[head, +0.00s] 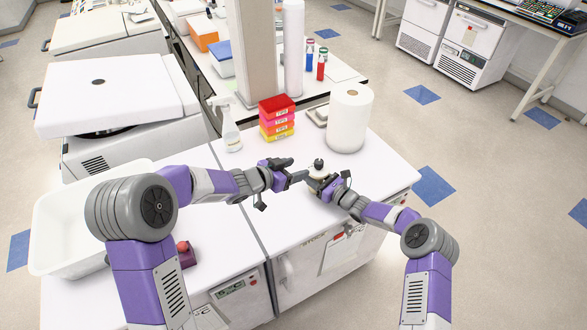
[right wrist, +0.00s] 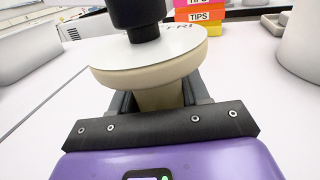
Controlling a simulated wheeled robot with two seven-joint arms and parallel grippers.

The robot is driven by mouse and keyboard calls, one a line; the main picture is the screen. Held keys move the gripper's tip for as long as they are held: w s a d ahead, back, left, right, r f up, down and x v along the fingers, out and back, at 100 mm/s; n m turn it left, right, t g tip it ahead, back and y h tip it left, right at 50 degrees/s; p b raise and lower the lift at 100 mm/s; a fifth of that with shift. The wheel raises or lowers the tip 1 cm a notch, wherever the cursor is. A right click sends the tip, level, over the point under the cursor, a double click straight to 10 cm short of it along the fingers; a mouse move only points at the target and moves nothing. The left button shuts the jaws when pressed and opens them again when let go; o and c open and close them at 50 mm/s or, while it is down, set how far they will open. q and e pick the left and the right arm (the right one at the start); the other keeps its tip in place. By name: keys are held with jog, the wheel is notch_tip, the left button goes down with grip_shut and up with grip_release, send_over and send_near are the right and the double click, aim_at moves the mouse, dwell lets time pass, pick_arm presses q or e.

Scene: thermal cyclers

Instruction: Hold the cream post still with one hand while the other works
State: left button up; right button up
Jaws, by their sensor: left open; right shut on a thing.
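The cream post (right wrist: 158,95) stands on the white worktop, with a wide pale disc (right wrist: 150,55) at its top. A black knob (right wrist: 138,15) sits on the disc and also shows dark in the head view (head: 318,164). My right gripper (head: 321,183) is shut on the post below the disc, with a finger on each side in the right wrist view. My left gripper (head: 301,176) is open, just left of the post and close to it. Whether it touches the post is too small to tell. The post's foot is hidden.
A stack of coloured tip boxes (head: 277,118), a white paper roll (head: 350,118) and a spray bottle (head: 229,125) stand behind the post. A white tub (head: 62,232) is at far left.

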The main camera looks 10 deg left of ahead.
jog(key=o, duration=1.2)
